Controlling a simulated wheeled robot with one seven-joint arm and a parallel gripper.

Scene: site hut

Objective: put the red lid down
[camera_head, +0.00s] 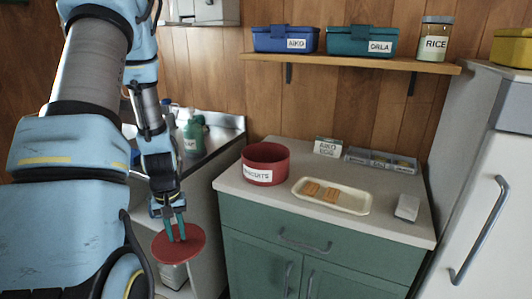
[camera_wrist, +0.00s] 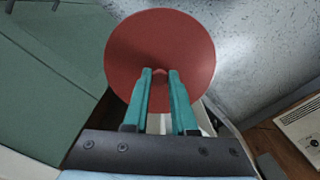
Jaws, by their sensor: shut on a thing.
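The red lid (camera_head: 186,246) is a flat round disc held below my gripper (camera_head: 177,230), left of the green cabinet and lower than its top. My gripper is shut on the lid near its middle. The lid also shows in the wrist view (camera_wrist: 160,45), with the teal fingers (camera_wrist: 160,90) of my gripper at its small central grip. The red tin (camera_head: 265,164) labelled BISCUITS stands open-topped on the counter. Part of what lies under the lid is hidden.
The counter (camera_head: 340,222) holds a cream tray (camera_head: 356,203) with biscuits, a card (camera_head: 328,147), a divided box (camera_head: 382,161) and a small white block (camera_head: 407,207). Bare counter shows in front of the tin and tray. A wall shelf (camera_head: 350,60) and fridge (camera_head: 490,190) bound it.

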